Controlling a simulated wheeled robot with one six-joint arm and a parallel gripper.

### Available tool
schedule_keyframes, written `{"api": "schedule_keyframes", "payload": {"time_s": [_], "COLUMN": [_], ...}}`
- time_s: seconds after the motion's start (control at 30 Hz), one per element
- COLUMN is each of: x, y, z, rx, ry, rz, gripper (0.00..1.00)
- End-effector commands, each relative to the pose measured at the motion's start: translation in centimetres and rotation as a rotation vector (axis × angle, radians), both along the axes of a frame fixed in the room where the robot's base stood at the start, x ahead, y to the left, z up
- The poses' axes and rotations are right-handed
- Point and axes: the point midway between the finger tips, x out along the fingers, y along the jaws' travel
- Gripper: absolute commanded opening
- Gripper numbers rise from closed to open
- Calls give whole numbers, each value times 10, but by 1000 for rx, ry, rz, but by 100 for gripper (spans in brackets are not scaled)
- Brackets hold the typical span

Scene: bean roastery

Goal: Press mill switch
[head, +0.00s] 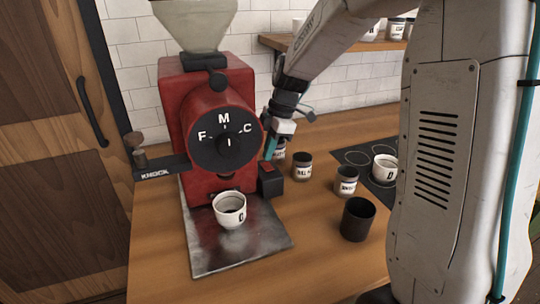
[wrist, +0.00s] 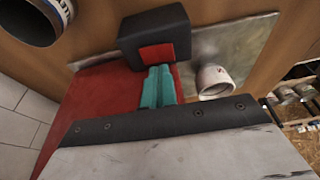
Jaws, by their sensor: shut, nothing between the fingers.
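The red mill (head: 200,95) stands on a metal plate, with a dark dial (head: 225,139) marked F, M and C on its front. The mill switch is a black box (head: 273,185) at the mill's right side with a red rocker (head: 267,168) on top. In the wrist view, the switch box (wrist: 135,40) and red rocker (wrist: 157,55) lie just beyond my fingertips. My gripper (head: 268,157) is shut and empty, its teal fingers pointing down over the rocker. The fingertips (wrist: 159,69) overlap the rocker's edge; I cannot tell whether they touch it.
A white cup (head: 230,211) stands on the metal plate (head: 215,255) under the mill. Right of the switch are several jars (head: 301,168), a dark cup (head: 357,220) and another white cup (head: 385,168).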

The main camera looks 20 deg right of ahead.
Motion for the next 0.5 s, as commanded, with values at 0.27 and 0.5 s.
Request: {"api": "schedule_keyframes", "payload": {"time_s": [0.27,0.5], "x": [10,17], "y": [-11,-23], "z": [63,102], "rx": [0,0], "ry": [-5,-2], "rz": [3,4], "gripper": [0,0]}}
